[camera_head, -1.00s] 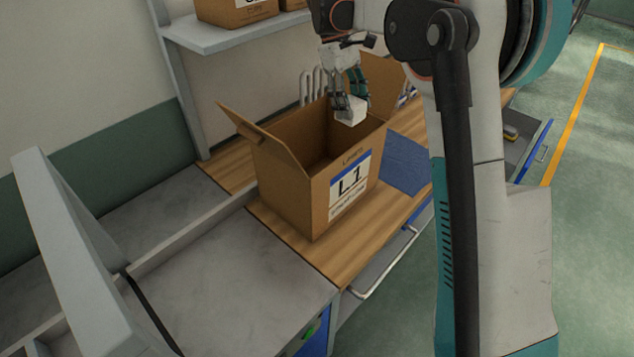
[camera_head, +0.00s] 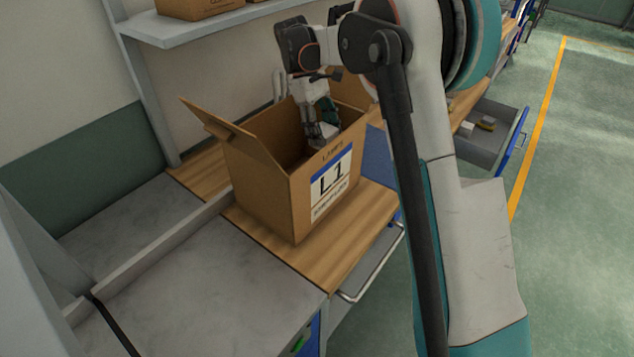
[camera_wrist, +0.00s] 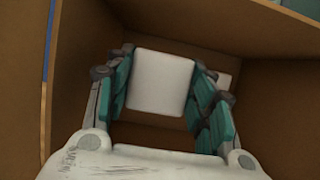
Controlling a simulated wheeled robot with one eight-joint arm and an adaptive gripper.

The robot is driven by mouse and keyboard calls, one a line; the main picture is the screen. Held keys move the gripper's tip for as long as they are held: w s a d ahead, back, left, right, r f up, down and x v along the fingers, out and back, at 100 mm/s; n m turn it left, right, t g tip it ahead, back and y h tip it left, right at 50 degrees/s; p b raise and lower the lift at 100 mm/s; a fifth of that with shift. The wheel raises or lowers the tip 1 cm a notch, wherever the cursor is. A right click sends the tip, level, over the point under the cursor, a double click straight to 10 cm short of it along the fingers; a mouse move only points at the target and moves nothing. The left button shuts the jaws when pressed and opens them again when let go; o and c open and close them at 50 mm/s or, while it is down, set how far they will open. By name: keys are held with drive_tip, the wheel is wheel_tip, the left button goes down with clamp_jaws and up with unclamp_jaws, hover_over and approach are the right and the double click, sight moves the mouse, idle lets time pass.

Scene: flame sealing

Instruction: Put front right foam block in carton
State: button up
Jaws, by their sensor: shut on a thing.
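An open cardboard carton (camera_head: 262,190) labelled L1 stands upright on a wooden worktop, its flaps spread. My gripper (camera_head: 320,136) reaches down through the carton's open top, with its fingertips below the rim and near the labelled wall. In the wrist view, a white foam block (camera_wrist: 160,83) sits between the two teal-padded fingers, which are shut on it. Brown carton walls (camera_wrist: 275,105) surround it there. A small pale patch (camera_wrist: 223,80) shows beside the right finger; I cannot tell what it is. In the head view the held block is mostly hidden.
An open drawer (camera_head: 485,150) at the right holds a white block (camera_head: 467,128) and a yellow-and-dark item (camera_head: 487,123). A shelf (camera_head: 190,30) with cartons hangs behind. A blue cloth or sheet (camera_head: 377,155) lies beside the carton. The grey bench (camera_head: 215,270) in front is bare.

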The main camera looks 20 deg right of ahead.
wheel_tip(320, 180, down, 15)
drive_tip(key=b, duration=0.4)
drive_tip(key=shift+f+b, duration=0.2)
drive_tip(key=shift+b, duration=0.1)
drive_tip(key=shift+f, duration=0.15)
drive_tip(key=o, duration=0.8)
drive_tip(key=shift+o, duration=0.2)
